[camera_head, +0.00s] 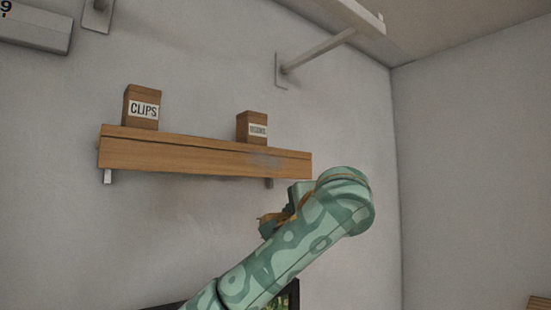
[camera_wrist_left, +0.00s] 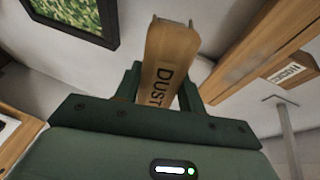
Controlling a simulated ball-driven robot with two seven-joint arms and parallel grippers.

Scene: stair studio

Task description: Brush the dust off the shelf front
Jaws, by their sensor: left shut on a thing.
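The wooden shelf front (camera_head: 180,156) is on the wall in the head view, with a grey dusty patch (camera_head: 265,160) right of its middle. The shelf also shows at the right of the left wrist view (camera_wrist_left: 262,50). My left gripper (camera_wrist_left: 160,92) is shut on a wooden brush (camera_wrist_left: 168,55) whose handle reads "DUST". In the head view my left arm partly hides the gripper and the brush (camera_head: 268,218), which show below the shelf's right part. The brush appears apart from the shelf. Its bristles are not clear. My right gripper is not in view.
A bracketed white beam (camera_head: 335,40) is above right. A dark-framed picture (camera_wrist_left: 75,18) hangs at the upper left of the wrist view.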

